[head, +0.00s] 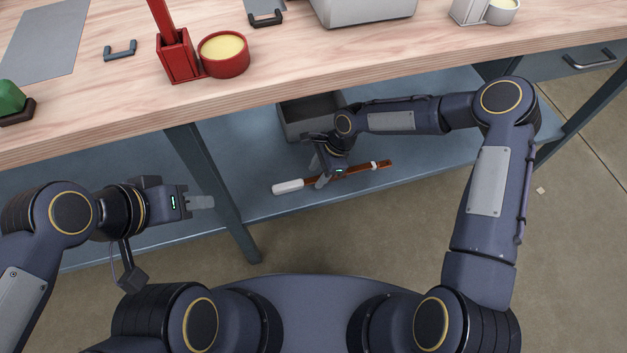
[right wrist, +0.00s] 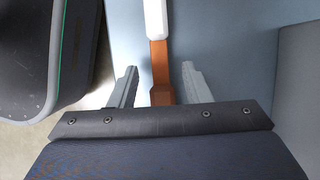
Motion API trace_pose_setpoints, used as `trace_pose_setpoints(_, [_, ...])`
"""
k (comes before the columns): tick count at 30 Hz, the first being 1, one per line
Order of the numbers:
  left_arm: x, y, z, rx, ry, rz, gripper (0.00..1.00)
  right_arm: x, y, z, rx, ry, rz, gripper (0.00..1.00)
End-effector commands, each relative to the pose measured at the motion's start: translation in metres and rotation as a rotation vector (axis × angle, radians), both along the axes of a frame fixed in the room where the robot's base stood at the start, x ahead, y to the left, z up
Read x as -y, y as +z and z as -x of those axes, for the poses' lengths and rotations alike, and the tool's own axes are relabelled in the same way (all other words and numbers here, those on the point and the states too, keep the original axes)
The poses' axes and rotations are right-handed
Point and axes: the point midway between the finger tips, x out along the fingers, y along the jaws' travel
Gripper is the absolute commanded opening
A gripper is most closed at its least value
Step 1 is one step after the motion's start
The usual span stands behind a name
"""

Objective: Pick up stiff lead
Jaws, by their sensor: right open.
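The stiff lead (head: 352,173), a brown rod with a long white end, lies on the blue lower shelf under the workbench. In the right wrist view the lead (right wrist: 160,62) runs between the two fingers. My right gripper (head: 324,181) is open and reaches down over the middle of the lead, and in the wrist view its fingers (right wrist: 160,78) stand apart on either side, with gaps to the rod. My left gripper (head: 202,201) is left of the table leg, away from the lead; its finger gap does not show clearly.
A dark grey open bin (head: 308,115) stands on the shelf behind the right gripper. A table leg (head: 212,185) stands between my grippers. The wooden benchtop (head: 120,105) overhangs the shelf and carries a red holder (head: 177,58) and a red cup (head: 224,66).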

Motion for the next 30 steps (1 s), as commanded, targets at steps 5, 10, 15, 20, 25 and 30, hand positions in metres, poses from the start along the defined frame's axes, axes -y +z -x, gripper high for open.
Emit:
trace_pose_setpoints(5, [0.0, -0.0079, 0.0, 0.0, 0.0, 0.0, 0.36, -0.0072, -0.0189, 0.0019, 0.0, 0.0, -0.001, 0.44])
trace_pose_setpoints(10, [0.0, -0.0072, 0.0, 0.0, 0.0, 0.0, 0.36, -0.0079, -0.0195, 0.0021, 0.001, 0.0, 0.0, 0.44])
trace_pose_setpoints(15, [0.0, -0.0072, 0.0, 0.0, 0.0, 0.0, 0.36, -0.0078, -0.0193, 0.0021, 0.001, 0.0, 0.0, 0.32])
trace_pose_setpoints(20, [0.0, -0.0072, 0.0, 0.0, 0.0, 0.0, 0.36, -0.0078, -0.0193, 0.0022, 0.001, 0.001, 0.0, 0.11])
trace_pose_setpoints(25, [0.0, -0.0072, 0.0, 0.0, 0.0, 0.0, 0.36, -0.0078, -0.0193, 0.0022, 0.001, 0.001, 0.0, 0.0])
trace_pose_setpoints(30, [0.0, -0.0071, -0.0001, 0.0, 0.0, 0.0, 0.36, -0.008, -0.0188, 0.0021, 0.002, 0.0, -0.001, 0.0])
